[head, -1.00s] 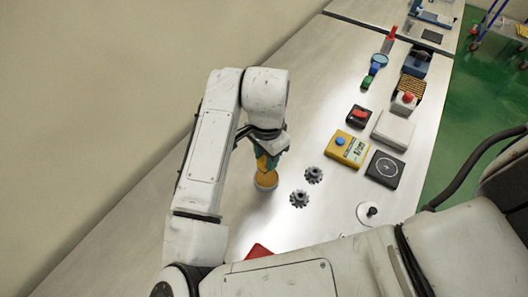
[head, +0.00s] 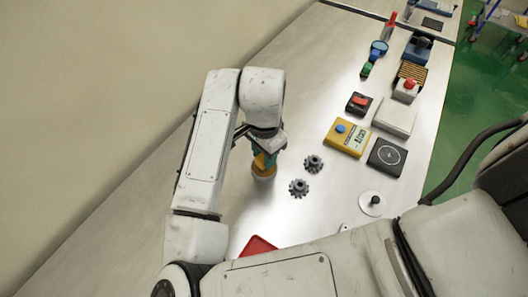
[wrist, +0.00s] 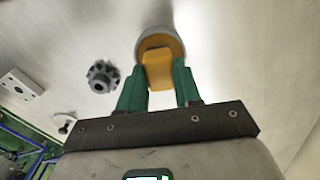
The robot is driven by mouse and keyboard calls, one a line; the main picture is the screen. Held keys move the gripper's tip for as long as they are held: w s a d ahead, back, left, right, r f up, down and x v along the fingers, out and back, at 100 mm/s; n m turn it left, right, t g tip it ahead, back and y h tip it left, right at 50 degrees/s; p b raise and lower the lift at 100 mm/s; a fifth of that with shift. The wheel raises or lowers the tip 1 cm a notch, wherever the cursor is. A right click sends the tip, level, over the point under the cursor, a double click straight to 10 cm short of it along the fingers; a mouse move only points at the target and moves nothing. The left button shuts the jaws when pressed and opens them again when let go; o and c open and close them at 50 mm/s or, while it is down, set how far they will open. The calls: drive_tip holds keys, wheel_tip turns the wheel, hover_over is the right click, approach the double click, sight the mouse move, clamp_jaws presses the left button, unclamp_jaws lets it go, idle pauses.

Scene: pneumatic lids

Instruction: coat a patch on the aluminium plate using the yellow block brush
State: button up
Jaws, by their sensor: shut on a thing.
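My gripper (head: 266,154) has green fingers and is shut on the yellow block brush (head: 263,166), left of the two gears. In the wrist view the brush (wrist: 157,63) sits between the fingertips of my gripper (wrist: 159,67). Its yellow block ends in a round, pale grey base. The base is at or just above the metal worktop (head: 220,180); I cannot tell if it touches. I cannot pick out a separate aluminium plate for certain; a light grey slab (head: 394,117) lies at the right.
Two dark gears (head: 314,163) (head: 298,188) lie right of the brush. Further right are a yellow box with a blue button (head: 346,138), a black square pad (head: 387,157) and a white disc (head: 372,203). A red tray (head: 257,246) is nearer me.

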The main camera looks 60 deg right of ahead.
drive_tip(key=shift+f+b, duration=0.45)
drive_tip(key=shift+f, duration=0.15)
idle(1.6)
drive_tip(key=shift+r+p, duration=2.75)
drive_tip(key=shift+r, duration=0.85)
